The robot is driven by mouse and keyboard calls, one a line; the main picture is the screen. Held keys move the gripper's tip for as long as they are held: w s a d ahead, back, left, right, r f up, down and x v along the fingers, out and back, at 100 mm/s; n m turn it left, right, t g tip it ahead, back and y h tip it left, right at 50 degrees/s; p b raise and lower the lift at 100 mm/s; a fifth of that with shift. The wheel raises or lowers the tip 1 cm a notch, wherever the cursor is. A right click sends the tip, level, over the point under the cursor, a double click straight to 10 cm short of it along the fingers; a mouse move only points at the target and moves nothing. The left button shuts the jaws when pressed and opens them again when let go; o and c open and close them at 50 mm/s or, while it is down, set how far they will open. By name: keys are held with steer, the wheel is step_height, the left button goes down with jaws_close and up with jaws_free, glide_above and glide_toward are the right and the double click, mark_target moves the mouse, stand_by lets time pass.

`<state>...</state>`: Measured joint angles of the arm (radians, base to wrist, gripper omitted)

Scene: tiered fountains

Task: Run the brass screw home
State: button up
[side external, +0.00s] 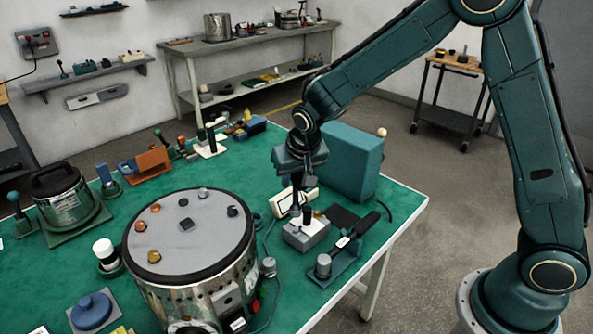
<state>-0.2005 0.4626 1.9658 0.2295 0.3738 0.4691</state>
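I cannot single out the brass screw for certain. Small brass-coloured pieces (153,257) sit on the grey round top of a metal drum (196,285), near its left edge. Silver and dark pieces also stand on that top. My gripper (303,188) points down over the right part of the green table, to the right of the drum. A dark upright piece (307,214) shows just under it, above a small grey block (306,236). The fingers are small and dark here, so their opening and any contact with that piece are unclear.
A teal box (351,163) stands close behind my gripper on the right. A black-handled tool on a stand (345,250) lies in front of it. A lidded metal pot (69,196) and a blue knob on a plate (91,310) are at left. Green table (395,215) is bare near the right edge.

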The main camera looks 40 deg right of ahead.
jaws_close()
steer(key=d+r+n+y, duration=0.1)
steer(key=d+n, duration=0.3)
steer(key=d, duration=0.4)
steer(key=shift+d+r+n+t+y, duration=0.15)
steer(key=shift+r+n+t+y, duration=0.15)
steer(key=shift+r, duration=0.5)
